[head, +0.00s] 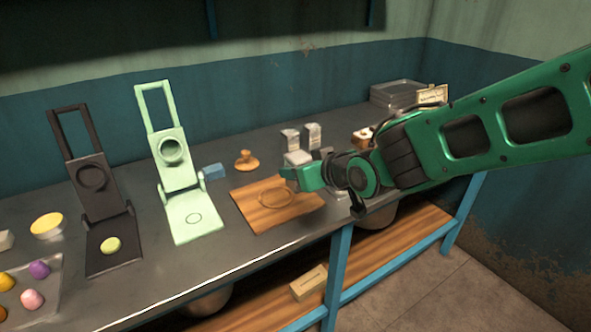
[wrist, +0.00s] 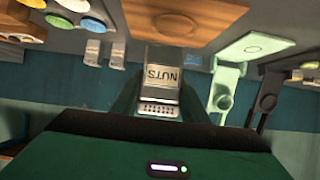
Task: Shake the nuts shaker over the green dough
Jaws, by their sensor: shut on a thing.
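The nuts shaker, a grey-white box labelled NUTS (wrist: 163,77) with a dotted end, is held between the fingers of my gripper (wrist: 158,98) in the wrist view. In the head view my gripper (head: 300,177) is above the wooden board (head: 250,212), and the shaker shows pale at its tip (head: 297,158). The green dough (head: 110,245), a small yellow-green ball, sits on the base plate of the dark press (head: 104,262). My gripper is well to the right of it, with the light green press (head: 194,232) between them.
Two other shakers (head: 291,139) (head: 312,134) stand behind my gripper. A wooden stamp (head: 246,161) and a blue block (head: 214,171) lie near the board. A tray (head: 50,290) of coloured dough balls is at the lower left. Both presses have tall raised lids.

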